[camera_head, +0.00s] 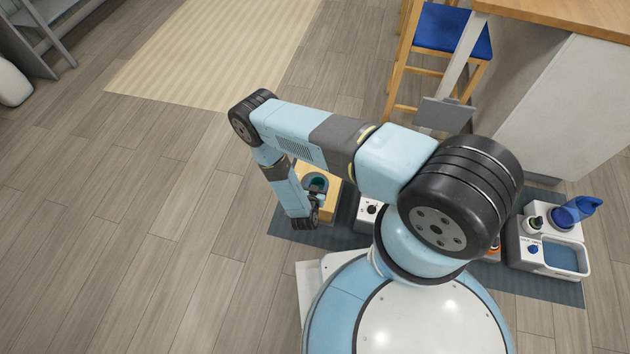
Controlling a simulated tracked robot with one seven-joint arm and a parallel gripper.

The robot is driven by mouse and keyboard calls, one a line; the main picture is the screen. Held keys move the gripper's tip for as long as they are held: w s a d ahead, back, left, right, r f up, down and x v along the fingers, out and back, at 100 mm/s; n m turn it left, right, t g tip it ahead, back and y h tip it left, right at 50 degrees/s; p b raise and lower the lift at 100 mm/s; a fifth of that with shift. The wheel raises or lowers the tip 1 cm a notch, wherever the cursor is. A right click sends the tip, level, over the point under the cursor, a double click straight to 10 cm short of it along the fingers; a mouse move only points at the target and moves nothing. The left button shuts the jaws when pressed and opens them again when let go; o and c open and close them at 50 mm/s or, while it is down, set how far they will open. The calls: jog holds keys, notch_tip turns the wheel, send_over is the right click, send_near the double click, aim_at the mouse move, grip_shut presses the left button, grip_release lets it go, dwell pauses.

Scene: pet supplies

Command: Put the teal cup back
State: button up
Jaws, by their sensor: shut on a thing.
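The teal cup (318,181) shows as a small dark teal round shape at the end of my arm, left of the picture's middle. It is over or in a light wooden block or box (329,203) on the dark mat (286,221); I cannot tell whether it touches it. My gripper (317,193) is at the cup and shut on it. The wrist hides part of the gripper and the cup's near side.
On the mat's right stands a white unit with a blue basin (566,257) and a blue bottle (574,212). A white device (368,211) is just right of the wooden box. A stool with a blue seat (452,30) and a counter (570,100) are behind. Open floor lies left.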

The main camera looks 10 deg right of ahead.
aim_at(316, 180)
jog(key=w, duration=0.1)
jog(key=w+f, duration=0.1)
jog(key=w, duration=0.1)
jog(key=shift+w+f, duration=0.3)
jog(key=shift+w, duration=0.05)
jog(key=w+f, duration=0.4)
jog(key=f, duration=0.1)
jog(key=shift+w+f, duration=0.2)
jog(key=shift+w, duration=0.15)
jog(key=shift+w+f, duration=0.2)
jog(key=shift+f, duration=0.05)
jog(key=shift+w+f, duration=0.2)
jog(key=shift+f, duration=1.5)
jog(key=o, duration=1.2)
jog(key=shift+c, duration=0.2)
jog(key=shift+s+a, duration=0.1)
